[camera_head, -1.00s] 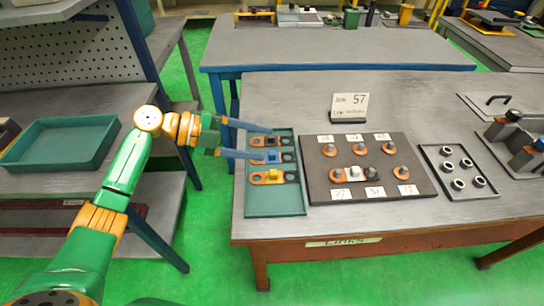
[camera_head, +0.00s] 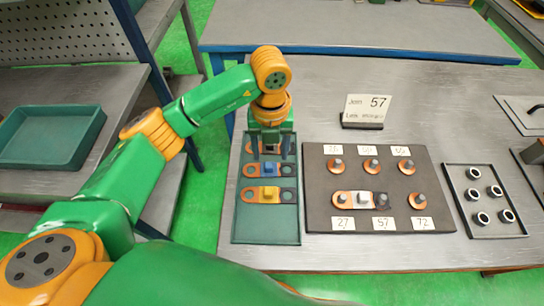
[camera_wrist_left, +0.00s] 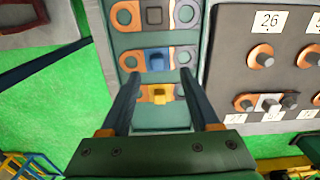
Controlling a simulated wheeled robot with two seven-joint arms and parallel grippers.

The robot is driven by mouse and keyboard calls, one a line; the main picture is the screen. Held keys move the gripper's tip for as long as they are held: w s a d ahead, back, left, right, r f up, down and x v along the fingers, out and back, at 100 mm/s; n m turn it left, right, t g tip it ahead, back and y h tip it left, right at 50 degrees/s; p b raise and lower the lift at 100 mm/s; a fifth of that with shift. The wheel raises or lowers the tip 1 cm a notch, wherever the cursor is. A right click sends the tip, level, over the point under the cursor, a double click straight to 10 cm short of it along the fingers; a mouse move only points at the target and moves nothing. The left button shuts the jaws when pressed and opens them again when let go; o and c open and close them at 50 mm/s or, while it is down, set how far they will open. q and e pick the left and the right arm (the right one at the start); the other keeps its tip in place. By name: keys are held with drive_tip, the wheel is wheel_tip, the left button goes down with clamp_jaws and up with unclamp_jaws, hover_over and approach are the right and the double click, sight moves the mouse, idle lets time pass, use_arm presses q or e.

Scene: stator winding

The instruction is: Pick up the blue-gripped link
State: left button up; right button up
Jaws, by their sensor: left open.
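The blue-gripped link (camera_head: 268,170) lies in the green tray (camera_head: 265,225), an orange and grey bar with a blue block at its middle. It also shows in the left wrist view (camera_wrist_left: 157,58), just beyond the fingertips. My left gripper (camera_head: 269,152) points down above the tray, near the blue-gripped link, open and empty. In the left wrist view its fingers (camera_wrist_left: 158,76) stand apart on either side of the yellow-gripped link (camera_wrist_left: 158,95), apparently above it. My right gripper is out of view.
A dark board (camera_head: 320,185) with numbered pegs and another link stands right of the tray. A tray of rings (camera_head: 484,195) is farther right. The table's front strip is mostly clear.

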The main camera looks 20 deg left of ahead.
sight(269, 164)
use_arm(q)
drive_tip(key=f, duration=0.1)
drive_tip(key=f+p, duration=0.1)
drive_tip(key=f, duration=0.2)
drive_tip(key=shift+s+a, duration=0.25)
drive_tip(key=shift+s, duration=0.1)
drive_tip(key=shift+w+f, duration=0.35)
drive_tip(key=shift+f, duration=0.05)
drive_tip(key=shift+s+r, duration=0.15)
clamp_jaws()
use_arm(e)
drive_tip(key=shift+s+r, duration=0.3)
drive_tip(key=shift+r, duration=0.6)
